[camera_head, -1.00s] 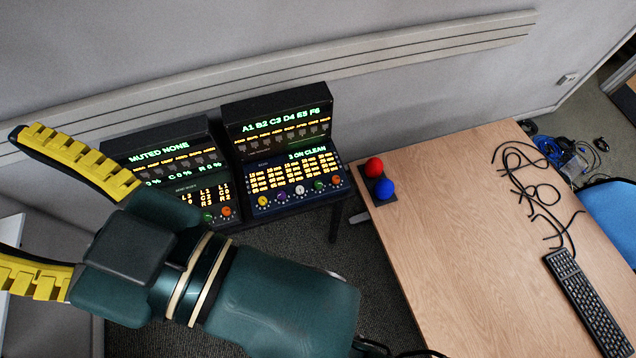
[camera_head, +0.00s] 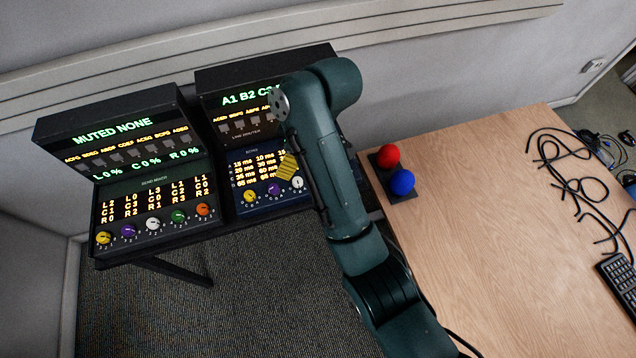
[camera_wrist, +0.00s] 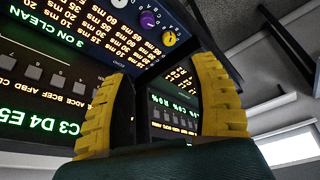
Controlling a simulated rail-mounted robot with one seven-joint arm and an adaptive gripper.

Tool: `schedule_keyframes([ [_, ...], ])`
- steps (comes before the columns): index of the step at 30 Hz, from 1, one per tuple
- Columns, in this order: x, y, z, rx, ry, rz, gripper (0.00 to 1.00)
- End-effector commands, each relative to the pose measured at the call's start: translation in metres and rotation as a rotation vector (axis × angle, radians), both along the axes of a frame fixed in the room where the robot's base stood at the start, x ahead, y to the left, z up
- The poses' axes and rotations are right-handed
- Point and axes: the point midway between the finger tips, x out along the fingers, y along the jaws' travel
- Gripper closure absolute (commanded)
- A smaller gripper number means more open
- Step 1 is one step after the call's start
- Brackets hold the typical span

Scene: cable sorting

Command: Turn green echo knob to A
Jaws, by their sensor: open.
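The echo unit (camera_head: 240,207) is the lower face of the right console. Its yellow knob (camera_head: 249,196), purple knob (camera_head: 274,188) and white knob (camera_head: 297,182) show in the head view. Its green knob is hidden behind my arm there and out of the wrist view. The wrist view shows the echo panel upside down, with its purple knob (camera_wrist: 148,19) and yellow knob (camera_wrist: 168,38) near the top. My gripper (camera_wrist: 162,72) is open and empty, its yellow fingers spread in front of the consoles. In the head view only a yellow finger piece (camera_head: 288,169) shows beside my arm.
The mixer console (camera_head: 150,190) stands to the left, with its own green knob (camera_head: 178,216). The line router display (camera_head: 235,110) is above the echo panel.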

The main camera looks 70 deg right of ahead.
Motion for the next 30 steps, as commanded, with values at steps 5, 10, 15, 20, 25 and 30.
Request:
schedule_keyframes([
  [5, -0.070, -0.077, -0.058, -0.002, -0.011, -0.203, 0.41],
  [10, -0.094, -0.097, -0.067, -0.004, -0.012, -0.267, 0.41],
  [15, -0.086, -0.097, -0.091, -0.003, -0.011, -0.266, 0.41],
  [20, -0.071, -0.098, -0.124, -0.002, -0.009, -0.267, 0.41],
  [25, -0.055, -0.098, -0.160, -0.002, -0.008, -0.265, 0.41],
  [30, -0.041, -0.099, -0.194, -0.003, -0.009, -0.265, 0.41],
])
